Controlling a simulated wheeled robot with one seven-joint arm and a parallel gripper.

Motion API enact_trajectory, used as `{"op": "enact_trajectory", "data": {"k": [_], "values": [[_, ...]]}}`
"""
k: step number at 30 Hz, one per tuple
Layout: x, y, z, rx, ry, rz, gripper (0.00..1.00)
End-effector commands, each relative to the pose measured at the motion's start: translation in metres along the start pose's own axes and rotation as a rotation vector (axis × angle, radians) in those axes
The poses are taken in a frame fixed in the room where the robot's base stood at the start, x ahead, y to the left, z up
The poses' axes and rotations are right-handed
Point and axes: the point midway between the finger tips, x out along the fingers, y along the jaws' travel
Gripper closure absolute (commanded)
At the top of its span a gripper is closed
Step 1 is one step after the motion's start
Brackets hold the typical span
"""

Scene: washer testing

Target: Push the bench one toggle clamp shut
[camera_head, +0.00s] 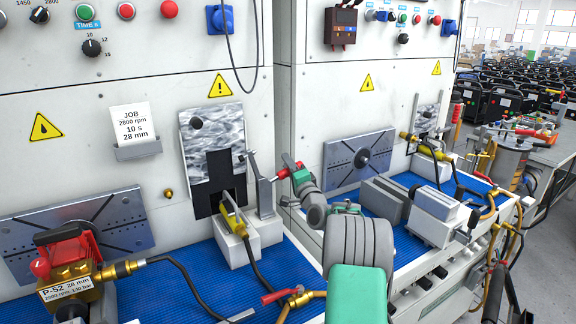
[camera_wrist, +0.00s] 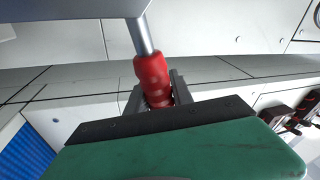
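The bench one toggle clamp (camera_head: 264,192) is a grey metal upright on a white block, right of the mottled plate (camera_head: 212,137). Its lever slants right and up to a red handle grip (camera_head: 284,172). My gripper (camera_head: 292,171) is at this red grip. In the wrist view the red grip (camera_wrist: 153,78) sits between the two grey fingers of my gripper (camera_wrist: 157,91), with a finger close along each side. The grey rod of the lever comes out of the grip toward the top. The contact faces are partly hidden.
A brass-fitted connector (camera_head: 232,219) with a dark hose stands left of the clamp. The red-and-brass pump P-52 (camera_head: 72,265) is at lower left. A red-handled valve (camera_head: 290,297) lies near the front edge. A second bench with a grey vise (camera_head: 437,215) is at right.

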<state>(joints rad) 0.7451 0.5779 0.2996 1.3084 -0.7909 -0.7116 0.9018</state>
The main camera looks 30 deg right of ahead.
Motion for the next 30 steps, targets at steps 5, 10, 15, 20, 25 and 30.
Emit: {"op": "enact_trajectory", "data": {"k": [5, 10, 15, 20, 25, 30], "values": [[-0.0002, 0.0001, -0.0002, 0.0, 0.0, 0.0, 0.88], [-0.0002, 0.0002, -0.0003, 0.0, 0.0, 0.0, 1.0], [-0.0003, 0.0002, -0.0004, 0.0, 0.001, 0.0, 1.0], [-0.0003, 0.0003, -0.0004, 0.0, 0.001, 0.001, 1.0], [-0.0003, 0.0004, -0.0004, 0.0, 0.001, 0.001, 1.0], [-0.0004, 0.0005, -0.0004, 0.0, 0.001, 0.001, 1.0]]}}
